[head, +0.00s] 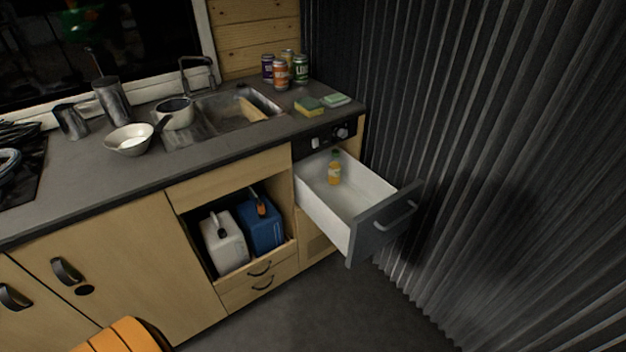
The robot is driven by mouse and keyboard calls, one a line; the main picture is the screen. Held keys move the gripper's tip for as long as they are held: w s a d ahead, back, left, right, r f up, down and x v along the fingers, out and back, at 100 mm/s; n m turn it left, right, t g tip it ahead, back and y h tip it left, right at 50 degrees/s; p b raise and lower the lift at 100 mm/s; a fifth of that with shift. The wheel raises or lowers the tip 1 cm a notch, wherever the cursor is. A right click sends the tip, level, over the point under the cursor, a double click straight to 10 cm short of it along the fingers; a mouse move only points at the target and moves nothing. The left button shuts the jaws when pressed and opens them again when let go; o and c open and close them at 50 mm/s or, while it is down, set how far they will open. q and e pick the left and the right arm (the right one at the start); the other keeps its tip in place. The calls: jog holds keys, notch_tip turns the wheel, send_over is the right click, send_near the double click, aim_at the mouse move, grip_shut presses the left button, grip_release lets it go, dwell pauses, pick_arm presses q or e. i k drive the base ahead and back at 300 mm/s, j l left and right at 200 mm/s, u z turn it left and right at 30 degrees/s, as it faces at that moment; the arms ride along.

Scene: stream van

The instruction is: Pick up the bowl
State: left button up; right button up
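A pale round bowl (128,146) stands upright on the dark grey countertop, left of the sink and near the counter's front edge. Something small and white shows inside it. A handle-like dark piece, apparently from the pot behind, reaches close to its right rim; I cannot tell whether they touch. Neither my left nor my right gripper shows in the head view.
A pot (176,113) and a metal canister (112,102) stand behind the bowl, with a jug (71,122) to its left. An open drawer (338,220) holding a bottle (334,168) juts out right. Counter (85,180) in front of the bowl is clear.

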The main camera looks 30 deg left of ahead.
aim_at(115, 140)
jog(key=u, duration=2.25)
jog(key=i+l, duration=0.15)
